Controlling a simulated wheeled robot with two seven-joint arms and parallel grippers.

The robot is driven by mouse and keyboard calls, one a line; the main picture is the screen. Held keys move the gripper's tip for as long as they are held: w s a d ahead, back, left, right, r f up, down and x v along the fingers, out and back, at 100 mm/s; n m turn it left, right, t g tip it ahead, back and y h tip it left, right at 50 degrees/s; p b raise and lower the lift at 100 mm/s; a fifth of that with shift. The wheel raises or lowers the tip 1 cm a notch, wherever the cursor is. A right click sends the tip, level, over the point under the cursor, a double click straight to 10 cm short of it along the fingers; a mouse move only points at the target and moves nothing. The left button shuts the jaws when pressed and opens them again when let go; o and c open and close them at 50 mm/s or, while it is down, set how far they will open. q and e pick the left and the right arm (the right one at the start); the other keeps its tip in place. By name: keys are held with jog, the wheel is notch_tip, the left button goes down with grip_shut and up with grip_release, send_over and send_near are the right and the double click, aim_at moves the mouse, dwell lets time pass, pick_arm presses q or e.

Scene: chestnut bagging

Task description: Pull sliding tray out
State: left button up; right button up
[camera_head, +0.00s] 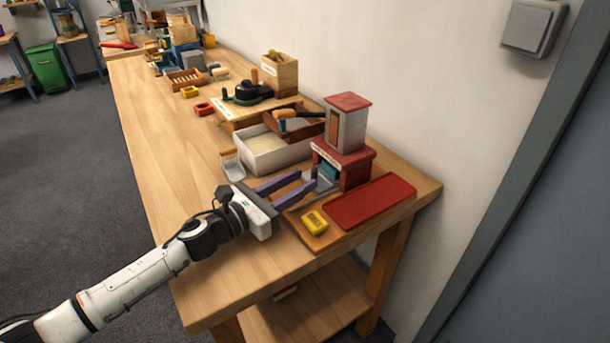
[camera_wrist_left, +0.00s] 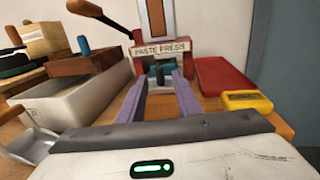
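The paste press (camera_head: 345,122) is a red and grey tower with a wooden front panel, standing near the right end of the bench. Its label reads "PASTE PRESS" in the left wrist view (camera_wrist_left: 160,49). The sliding tray (camera_head: 328,170) shows as a small teal piece low in the press opening; it also shows in the left wrist view (camera_wrist_left: 161,69). My left gripper (camera_head: 319,181) points at the opening with its purple fingers apart, one on each side of the teal piece. Contact with the tray cannot be told; the tray's inner part is hidden.
A red mat (camera_head: 371,201) and a yellow device (camera_head: 315,222) lie right of the gripper. A white bin (camera_head: 268,158), a metal scoop (camera_head: 234,170) and a wooden box with a handled tool (camera_head: 295,122) stand left of the press. The bench's front left is clear.

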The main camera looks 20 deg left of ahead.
pick_arm(q)
jog(key=shift+x, duration=1.2)
grip_shut()
